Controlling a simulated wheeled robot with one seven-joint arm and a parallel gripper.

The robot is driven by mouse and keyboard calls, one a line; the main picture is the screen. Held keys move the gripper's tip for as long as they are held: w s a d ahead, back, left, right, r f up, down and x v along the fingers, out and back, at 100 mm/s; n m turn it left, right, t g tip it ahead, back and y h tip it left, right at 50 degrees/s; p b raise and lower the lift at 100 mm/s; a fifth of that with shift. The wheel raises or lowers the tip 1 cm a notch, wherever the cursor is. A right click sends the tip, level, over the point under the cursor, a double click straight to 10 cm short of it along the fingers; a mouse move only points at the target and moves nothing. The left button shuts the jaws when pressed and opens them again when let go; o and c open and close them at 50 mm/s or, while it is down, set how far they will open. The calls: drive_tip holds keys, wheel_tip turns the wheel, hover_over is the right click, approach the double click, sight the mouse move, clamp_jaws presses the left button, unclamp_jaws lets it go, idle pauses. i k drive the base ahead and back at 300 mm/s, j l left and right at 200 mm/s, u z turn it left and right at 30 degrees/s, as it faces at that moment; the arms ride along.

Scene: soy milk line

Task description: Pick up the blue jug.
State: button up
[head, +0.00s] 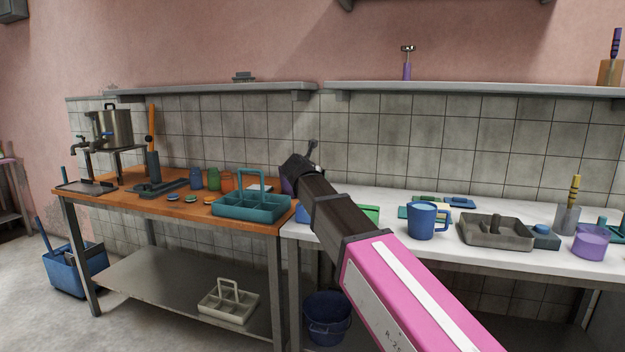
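A blue jug (427,221) with a side handle stands upright on the white counter (487,254), right of my arm. Its opening shows a pale inside or contents; I cannot tell which. My arm reaches from the lower right up to the left, and its dark end with my gripper (300,167) is over the seam between the wooden table and the white counter. My gripper is well left of the jug and apart from it. The fingers are not clear, so I cannot tell whether they are open. A blue item (301,213) is partly hidden behind my arm.
A grey tray (466,242), a dark blue box (543,237) and a purple cup (590,242) stand right of the jug. Flat coloured pieces (458,202) lie behind it. A teal caddy (240,209) is on the wooden table (150,209). A shelf (500,91) runs above.

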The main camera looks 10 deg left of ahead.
sight(421, 214)
drive_tip(key=k, duration=1)
